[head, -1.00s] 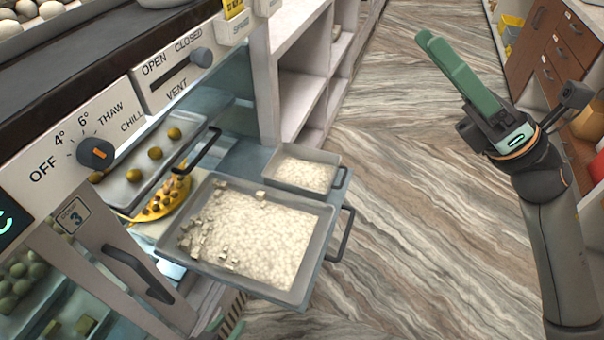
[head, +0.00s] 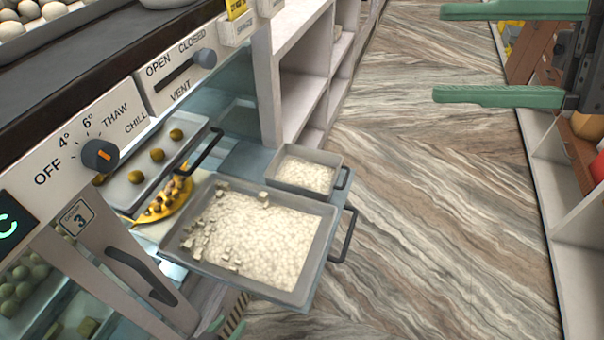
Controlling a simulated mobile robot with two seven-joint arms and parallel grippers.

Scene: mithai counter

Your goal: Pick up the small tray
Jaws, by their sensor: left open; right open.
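The small tray (head: 296,187) is a grey metal pan of white grainy pieces, with a dark handle at its right end. It sits on the pulled-out blue-grey shelf, behind a larger tray. My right gripper (head: 437,53) is at the upper right, well apart from the small tray. Its two green fingers are spread wide, point left and hold nothing. Only green tips of my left gripper (head: 227,326) show at the bottom edge, below the larger tray; most of it is hidden.
The larger grey tray (head: 240,279) holds white grains and loose cubes. A tray of round sweets (head: 137,190) and a yellow dish (head: 178,204) lie left of it, under the control panel (head: 72,140). White shelving (head: 300,75) stands behind. Wood-patterned floor (head: 430,210) is open to the right.

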